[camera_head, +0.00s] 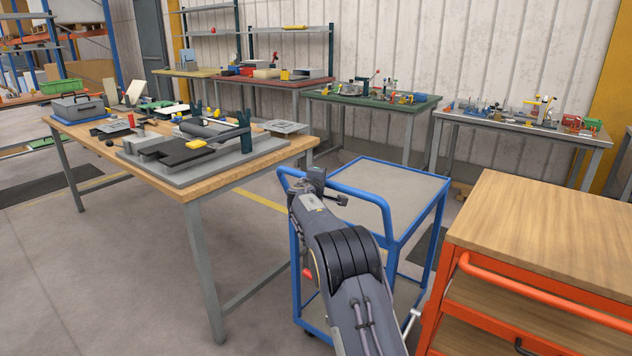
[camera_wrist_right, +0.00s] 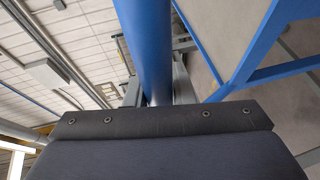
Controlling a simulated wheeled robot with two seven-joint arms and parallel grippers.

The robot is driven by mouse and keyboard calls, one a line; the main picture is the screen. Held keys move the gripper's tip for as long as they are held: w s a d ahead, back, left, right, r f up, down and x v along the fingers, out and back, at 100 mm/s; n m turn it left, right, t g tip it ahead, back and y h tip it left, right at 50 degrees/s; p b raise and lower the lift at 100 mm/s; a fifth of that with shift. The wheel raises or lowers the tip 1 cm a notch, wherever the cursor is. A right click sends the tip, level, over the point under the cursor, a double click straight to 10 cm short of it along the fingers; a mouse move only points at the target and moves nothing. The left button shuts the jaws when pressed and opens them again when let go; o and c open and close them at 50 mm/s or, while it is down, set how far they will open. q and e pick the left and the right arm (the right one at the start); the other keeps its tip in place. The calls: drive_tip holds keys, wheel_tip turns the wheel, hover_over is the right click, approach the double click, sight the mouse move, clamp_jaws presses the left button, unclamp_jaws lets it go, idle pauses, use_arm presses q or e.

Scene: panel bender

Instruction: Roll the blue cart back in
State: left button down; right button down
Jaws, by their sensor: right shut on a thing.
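The blue cart (camera_head: 432,215) stands on the floor between the wooden workbench and the orange cart in the head view. Its top deck is grey and bare, with a blue tube frame. My right gripper (camera_head: 318,186) is at the cart's push handle (camera_head: 372,192) on the near left side, and my arm hides part of the frame. In the right wrist view the blue handle tube (camera_wrist_right: 145,45) runs between the fingers of my right gripper (camera_wrist_right: 157,92), which is shut on it. My left gripper is not in view.
A wooden workbench (camera_head: 265,167) with a panel bender (camera_head: 205,145) stands left of the cart. An orange cart with a wooden top (camera_head: 540,220) stands close on the right. Several benches, such as the green one (camera_head: 372,101), line the wall behind. Floor is open at the left.

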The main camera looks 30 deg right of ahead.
drive_tip(key=shift+d+r, duration=0.2)
drive_tip(key=c, duration=1.7)
unclamp_jaws()
drive_tip(key=o, duration=0.4)
drive_tip(key=shift+d+f, duration=0.15)
drive_tip(key=shift+o, duration=0.2)
drive_tip(key=b+v, duration=0.3)
drive_tip(key=v, duration=0.5)
drive_tip(key=shift+w, duration=0.1)
